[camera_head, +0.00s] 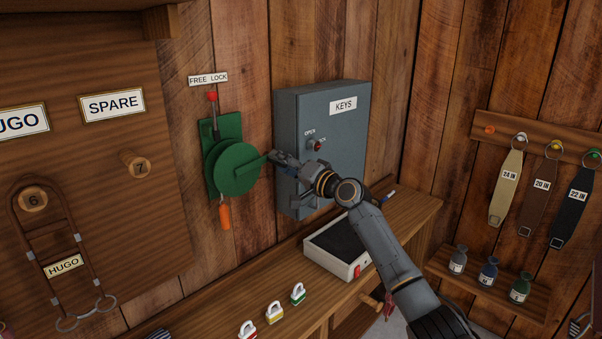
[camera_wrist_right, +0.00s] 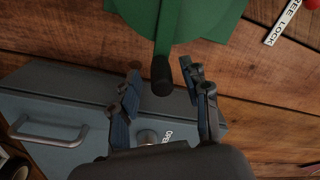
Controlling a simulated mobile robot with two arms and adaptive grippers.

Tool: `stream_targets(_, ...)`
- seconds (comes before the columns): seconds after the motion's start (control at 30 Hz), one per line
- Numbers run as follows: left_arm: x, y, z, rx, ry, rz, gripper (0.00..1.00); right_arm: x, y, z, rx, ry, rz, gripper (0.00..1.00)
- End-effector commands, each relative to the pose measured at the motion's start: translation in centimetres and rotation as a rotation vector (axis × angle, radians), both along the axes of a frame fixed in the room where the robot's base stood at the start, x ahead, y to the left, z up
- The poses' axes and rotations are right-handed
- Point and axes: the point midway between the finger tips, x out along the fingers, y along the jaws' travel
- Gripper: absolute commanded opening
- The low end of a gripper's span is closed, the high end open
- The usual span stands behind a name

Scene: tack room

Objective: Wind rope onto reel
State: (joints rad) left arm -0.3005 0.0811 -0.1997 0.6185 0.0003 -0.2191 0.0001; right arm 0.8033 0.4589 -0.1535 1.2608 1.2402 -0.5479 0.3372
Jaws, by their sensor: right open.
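A green reel (camera_head: 232,170) is mounted on a green plate on the plank wall, with a crank arm (camera_head: 253,161) pointing right. In the right wrist view the crank's dark grip (camera_wrist_right: 162,76) sits between or just ahead of the spread fingertips. My right gripper (camera_head: 277,157) is open at the crank's end; it also shows in the wrist view (camera_wrist_right: 165,85), with no clear contact. A lever with a red knob (camera_head: 212,97) stands above the reel under a FREE LOCK label (camera_head: 208,79). An orange piece (camera_head: 225,216) hangs below the reel. I cannot make out rope. My left gripper is out of view.
A grey KEYS cabinet (camera_head: 322,120) stands close behind my right gripper. A wooden bench (camera_head: 402,219) below holds a white tray (camera_head: 313,254) and several small padlocks (camera_head: 275,313). A board with a HUGO bridle (camera_head: 64,264) is at left. Straps hang at right.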

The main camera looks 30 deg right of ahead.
Motion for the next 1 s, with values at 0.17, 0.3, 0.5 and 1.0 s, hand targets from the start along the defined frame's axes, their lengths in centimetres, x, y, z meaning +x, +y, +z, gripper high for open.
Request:
stream_targets(0.17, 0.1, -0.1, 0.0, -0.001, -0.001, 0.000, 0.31, -3.0, -1.2, -0.3, -0.006, 0.002, -0.001, 0.47)
stream_targets(0.3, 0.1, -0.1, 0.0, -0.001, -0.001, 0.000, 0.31, -5.7, -2.2, -0.5, -0.006, 0.004, -0.001, 0.47)
stream_targets(0.5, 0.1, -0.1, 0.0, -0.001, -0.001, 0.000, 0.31, -8.6, -3.3, -0.5, -0.003, 0.003, -0.001, 0.47)
stream_targets(1.0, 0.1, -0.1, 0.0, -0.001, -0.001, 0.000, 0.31, -9.9, -3.8, -0.5, -0.002, 0.003, 0.000, 0.47)
